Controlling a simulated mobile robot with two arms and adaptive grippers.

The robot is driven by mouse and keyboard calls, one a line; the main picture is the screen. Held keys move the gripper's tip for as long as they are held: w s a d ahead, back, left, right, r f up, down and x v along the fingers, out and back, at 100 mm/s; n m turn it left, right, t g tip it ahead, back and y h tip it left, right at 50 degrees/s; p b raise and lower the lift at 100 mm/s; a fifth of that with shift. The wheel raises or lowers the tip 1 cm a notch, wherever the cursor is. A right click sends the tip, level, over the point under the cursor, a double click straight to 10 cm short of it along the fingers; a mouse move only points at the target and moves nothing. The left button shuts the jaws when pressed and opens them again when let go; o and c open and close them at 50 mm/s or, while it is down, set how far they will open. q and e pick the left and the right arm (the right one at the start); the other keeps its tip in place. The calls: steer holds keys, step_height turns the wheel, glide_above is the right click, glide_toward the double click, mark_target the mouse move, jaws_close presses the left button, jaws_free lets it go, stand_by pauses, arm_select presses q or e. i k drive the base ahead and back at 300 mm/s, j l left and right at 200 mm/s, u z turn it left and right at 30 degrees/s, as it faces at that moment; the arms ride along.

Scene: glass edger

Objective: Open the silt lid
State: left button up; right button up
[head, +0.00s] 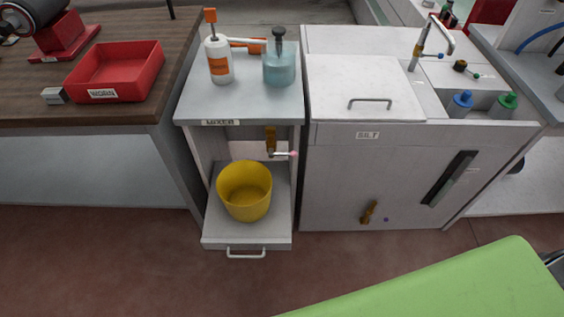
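The silt lid (362,88) is a flat pale grey panel with a metal bar handle (370,101) near its front edge. It lies flat and closed on the left part of the top of the silt cabinet (340,190). A "SILT" label (368,135) is on the cabinet front just below the lid. Nothing rests on the lid. Neither of my grippers shows in the head view.
The mixer stand (192,107) at left holds a white bottle (219,62) and a blue dispenser (279,66) on top, with a yellow bucket (244,191) below. Blue (462,101) and green (507,102) knobs and a tap (419,45) stand right of the lid. A green surface (450,290) fills the lower right.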

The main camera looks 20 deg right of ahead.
mark_target(361, 79)
steer(key=z, duration=1.35)
steer(key=k, duration=0.05)
